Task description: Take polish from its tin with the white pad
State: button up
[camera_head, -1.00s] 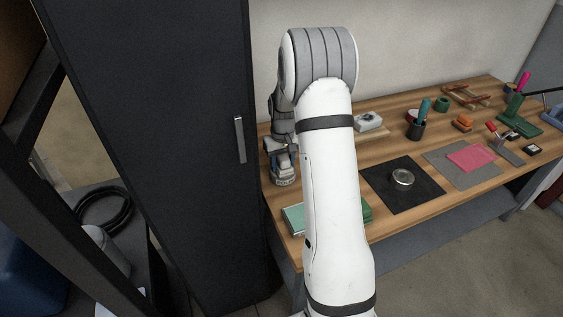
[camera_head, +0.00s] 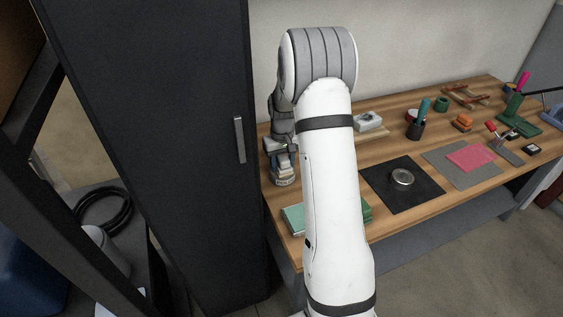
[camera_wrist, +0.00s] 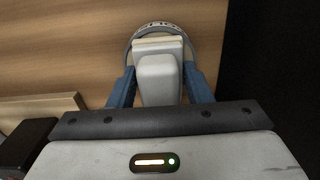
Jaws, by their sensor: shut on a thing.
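My gripper (camera_wrist: 160,68) has its two blue fingers shut on the pale handle of the white pad (camera_wrist: 159,78) in the wrist view. The polish tin (camera_wrist: 158,26) shows as a round grey rim with lettering around the far end of the pad. The pad is over the tin; its underside is hidden, so I cannot tell whether it touches the polish. In the head view my gripper (camera_head: 283,154) points down over the tin (camera_head: 284,181) at the left end of the bench, partly beside my own arm.
A tall dark cabinet (camera_head: 165,130) stands close left of the bench (camera_head: 430,215). A green item (camera_head: 294,217) lies near the front left. A pink cloth (camera_head: 470,156) lies on a grey mat.

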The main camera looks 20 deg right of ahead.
aim_at(282, 156)
jog(key=shift+r+p, duration=2.15)
jog(key=shift+r, duration=1.35)
jog(key=shift+f, duration=0.1)
